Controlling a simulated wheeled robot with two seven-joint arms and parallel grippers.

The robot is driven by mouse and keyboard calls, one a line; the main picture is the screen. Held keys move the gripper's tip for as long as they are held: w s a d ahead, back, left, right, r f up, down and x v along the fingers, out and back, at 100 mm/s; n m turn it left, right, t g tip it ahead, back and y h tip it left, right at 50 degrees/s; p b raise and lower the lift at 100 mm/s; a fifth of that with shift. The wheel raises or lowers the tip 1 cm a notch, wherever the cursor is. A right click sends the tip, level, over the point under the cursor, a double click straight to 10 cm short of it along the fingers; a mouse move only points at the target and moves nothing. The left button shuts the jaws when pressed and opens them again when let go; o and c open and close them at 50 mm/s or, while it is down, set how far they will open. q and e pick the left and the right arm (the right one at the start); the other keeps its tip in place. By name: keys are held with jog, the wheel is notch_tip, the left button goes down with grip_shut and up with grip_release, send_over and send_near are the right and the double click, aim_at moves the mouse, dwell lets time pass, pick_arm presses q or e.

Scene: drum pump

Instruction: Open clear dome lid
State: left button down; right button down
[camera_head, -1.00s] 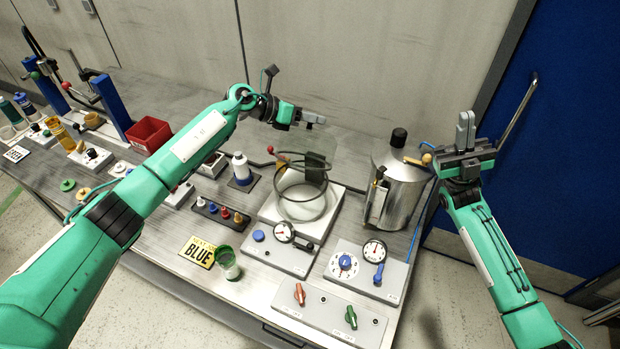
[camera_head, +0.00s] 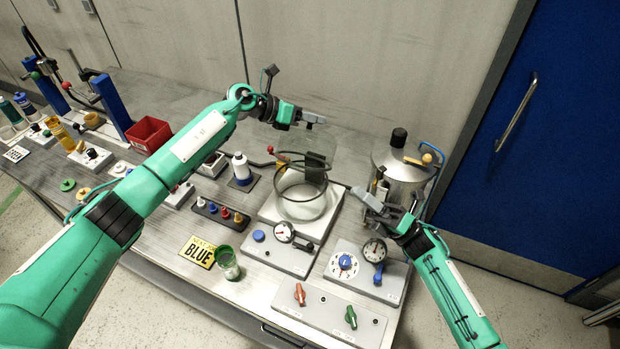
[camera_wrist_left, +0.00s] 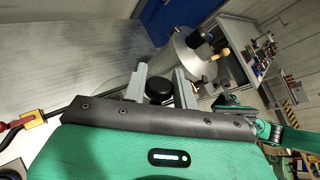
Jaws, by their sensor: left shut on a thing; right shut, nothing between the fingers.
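The clear dome lid (camera_head: 318,148) is in the head view, above a clear round chamber (camera_head: 301,203) on a white base. Dark rings show around the dome's lower part; I cannot tell whether its rim is apart from the chamber. My left gripper (camera_head: 316,118) is at the top of the dome. In the left wrist view its fingers (camera_wrist_left: 160,88) are shut on a round black knob (camera_wrist_left: 159,91). The dome's glass is hardly visible there. My right gripper (camera_head: 360,194) is shut and empty, right of the chamber and in front of the silver tank.
The silver tank (camera_head: 402,165) with a black cap stands right of the chamber. Gauge panels and a switch panel (camera_head: 328,312) lie in front. A green-rimmed cup (camera_head: 228,263) stands near the front edge.

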jog(key=w+a+f+n+t+h, duration=0.2)
jog(key=a+f+t+h, duration=0.15)
jog(key=f+h, duration=0.55)
jog(key=shift+w+a+r+g+y, duration=0.15)
jog(key=shift+w+a+r+y, duration=0.35)
jog(key=shift+w+a, duration=0.8)
jog(key=shift+w+a+r+g+y, duration=0.15)
jog(key=shift+w+a+r+y, duration=0.15)
jog(key=shift+w+a+r, duration=0.65)
jog(key=shift+w+a+r+g+y, duration=0.15)
jog(key=shift+w+a+r+y, duration=0.2)
jog(key=shift+w+a, duration=1.25)
jog(key=shift+s+a, duration=0.3)
